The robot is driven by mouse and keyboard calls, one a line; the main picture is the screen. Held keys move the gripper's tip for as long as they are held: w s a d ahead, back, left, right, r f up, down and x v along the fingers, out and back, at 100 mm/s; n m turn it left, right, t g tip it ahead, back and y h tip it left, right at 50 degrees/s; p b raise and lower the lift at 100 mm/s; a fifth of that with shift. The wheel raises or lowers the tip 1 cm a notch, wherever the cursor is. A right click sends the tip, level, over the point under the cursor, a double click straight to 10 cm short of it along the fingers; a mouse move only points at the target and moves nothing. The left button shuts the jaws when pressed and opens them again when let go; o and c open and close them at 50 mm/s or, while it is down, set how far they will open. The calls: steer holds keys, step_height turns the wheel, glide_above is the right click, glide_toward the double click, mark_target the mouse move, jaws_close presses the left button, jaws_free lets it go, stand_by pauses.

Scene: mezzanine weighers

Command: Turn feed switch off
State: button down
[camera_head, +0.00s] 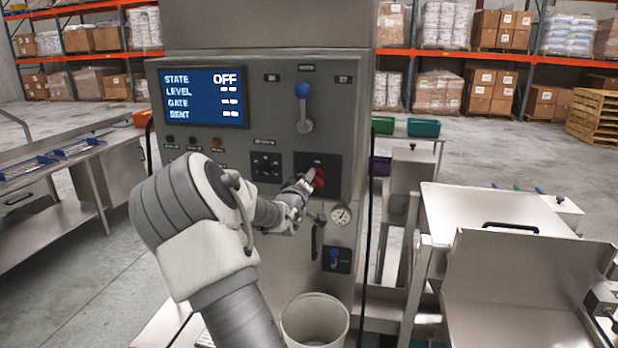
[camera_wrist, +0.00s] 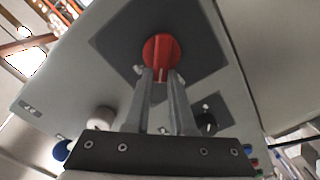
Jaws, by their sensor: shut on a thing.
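The feed switch, a red rotary knob (camera_head: 319,177) on a dark square plate, sits on the front of the grey control cabinet. My gripper (camera_head: 306,184) is at the knob, reaching in from the left. In the wrist view, the two fingers of my gripper (camera_wrist: 164,76) are closed on the lower part of the red knob (camera_wrist: 161,50). The screen (camera_head: 204,97) on the cabinet reads STATE OFF, with dashes beside LEVEL, GATE and SENT.
A blue-tipped lever (camera_head: 303,92) is above the knob. A white bucket (camera_head: 315,322) stands in front of the cabinet. Steel benches (camera_head: 60,180) stand left; steel hoppers (camera_head: 490,215) stand right.

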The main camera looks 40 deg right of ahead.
steer(key=n, duration=0.2)
steer(key=f+n+b, duration=0.1)
steer(key=n, duration=0.5)
steer(key=shift+w+a+f, duration=0.25)
steer(key=shift+n, duration=0.3)
steer(key=c, duration=0.8)
jaws_free()
steer(key=shift+o, duration=0.2)
steer(key=shift+s, duration=0.15)
steer(key=b+v, duration=0.1)
steer(key=v, duration=1.6)
steer(key=shift+a+b, duration=0.2)
steer(key=shift+b, duration=0.2)
